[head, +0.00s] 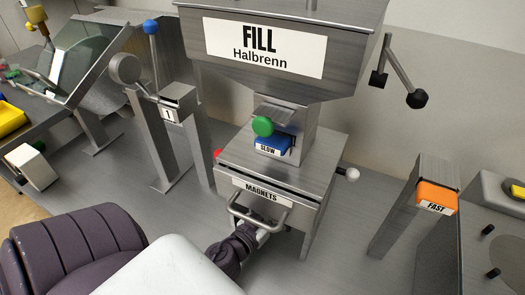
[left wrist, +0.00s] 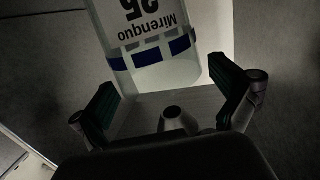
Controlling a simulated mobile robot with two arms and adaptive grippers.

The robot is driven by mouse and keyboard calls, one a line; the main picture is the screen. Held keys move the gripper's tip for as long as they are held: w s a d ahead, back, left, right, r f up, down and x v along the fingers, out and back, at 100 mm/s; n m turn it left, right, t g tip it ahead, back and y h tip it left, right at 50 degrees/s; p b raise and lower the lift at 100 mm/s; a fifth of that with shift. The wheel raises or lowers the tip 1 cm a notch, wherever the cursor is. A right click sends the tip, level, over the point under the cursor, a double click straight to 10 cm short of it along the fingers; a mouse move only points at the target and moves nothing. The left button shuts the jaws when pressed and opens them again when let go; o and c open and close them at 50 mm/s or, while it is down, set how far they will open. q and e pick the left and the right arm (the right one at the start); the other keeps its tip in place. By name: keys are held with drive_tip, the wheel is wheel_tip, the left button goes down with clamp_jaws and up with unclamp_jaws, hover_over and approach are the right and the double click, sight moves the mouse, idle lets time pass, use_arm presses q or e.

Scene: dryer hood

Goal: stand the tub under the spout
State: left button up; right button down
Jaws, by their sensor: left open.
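The tub (left wrist: 150,50) shows in the left wrist view as a pale container with a blue band and the upside-down words "Mirenquo 25". My left gripper (left wrist: 161,74) is open, with its dark green pads on either side of the tub's near end; I cannot tell whether they touch it. A small grey cone (left wrist: 173,118) shows between the fingers; I cannot tell whether it is the spout. In the head view my left arm reaches in beside the MAGNETS drawer (head: 263,193), and its fingers and the tub are hidden. My right gripper is out of view.
The FILL hopper (head: 265,48) stands above the drawer, with a blue SLOW block (head: 273,145) and green knob (head: 262,126). The drawer's handle (head: 259,218) is close to my left wrist. A post with an orange FAST block (head: 436,197) stands right; a numbered post (head: 180,105) stands left.

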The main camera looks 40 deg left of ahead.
use_arm(q)
drive_tip(key=s+b, duration=0.1)
drive_tip(key=s, duration=0.3)
drive_tip(key=s+b, duration=0.1)
drive_tip(key=s, duration=0.4)
drive_tip(key=shift+s+d+r, duration=0.2)
drive_tip(key=shift+s, duration=0.1)
drive_tip(key=shift+s+r, duration=0.1)
drive_tip(key=shift+s, duration=0.2)
